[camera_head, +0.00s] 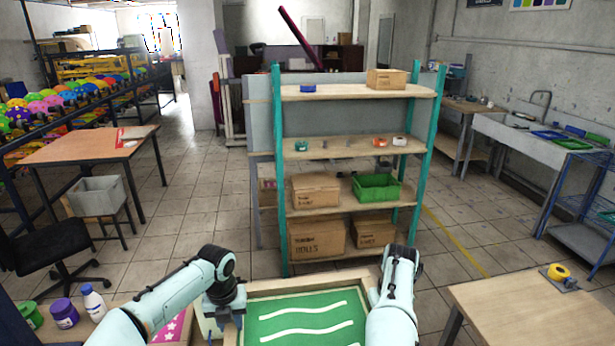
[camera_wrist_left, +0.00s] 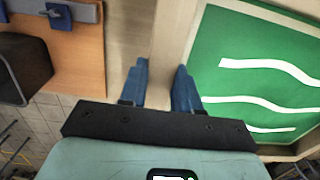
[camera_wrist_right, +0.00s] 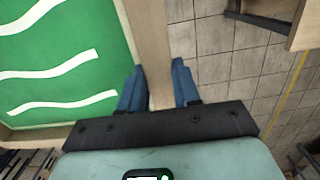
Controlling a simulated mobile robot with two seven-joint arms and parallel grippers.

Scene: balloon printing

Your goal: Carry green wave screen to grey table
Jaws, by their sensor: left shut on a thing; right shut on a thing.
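The green wave screen (camera_head: 305,315) has a pale wooden frame and white wavy lines on green. It is low in the head view and partly hidden by my right arm. My left gripper (camera_head: 224,308) is shut on its left frame bar, with a blue finger on each side of the bar in the left wrist view (camera_wrist_left: 160,78). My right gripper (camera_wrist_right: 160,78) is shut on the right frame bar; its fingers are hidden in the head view. I cannot tell which surface is the grey table; a grey sink counter (camera_head: 490,126) stands at the right wall.
A teal-post shelf (camera_head: 278,180) with boxes stands straight ahead. A wooden table (camera_head: 520,315) holding yellow tape (camera_head: 558,272) is close at right. Bottles (camera_head: 94,303) and a pink screen (camera_head: 172,328) are at lower left. A brown table (camera_head: 85,148) and black chair (camera_head: 50,245) stand left.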

